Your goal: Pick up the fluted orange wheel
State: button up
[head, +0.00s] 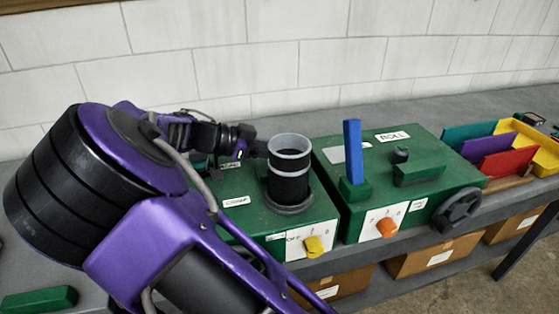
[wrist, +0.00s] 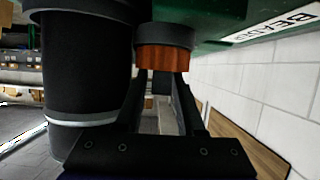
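The fluted orange wheel (wrist: 165,59) shows in the wrist view, where the picture is upside down. It is a short ribbed orange-brown drum against a dark round disc (wrist: 165,36) on the green machine. My gripper (wrist: 165,80) is open, with a gap between its two fingers. The fingertips point at the wheel and are very close to it; I cannot tell whether they touch it. In the head view my gripper (head: 257,148) reaches in behind the black cylinder, and this orange wheel is hidden there.
The black cylinder (head: 288,184) with a grey rim stands beside my gripper; it is close on the left in the wrist view (wrist: 88,80). A green box (head: 350,150) with a blue lever (head: 353,152) and an orange knob (head: 387,227) stands to the right. A white block wall is behind.

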jog(key=shift+x, duration=1.1)
grip_shut()
jog(key=shift+r, duration=0.1)
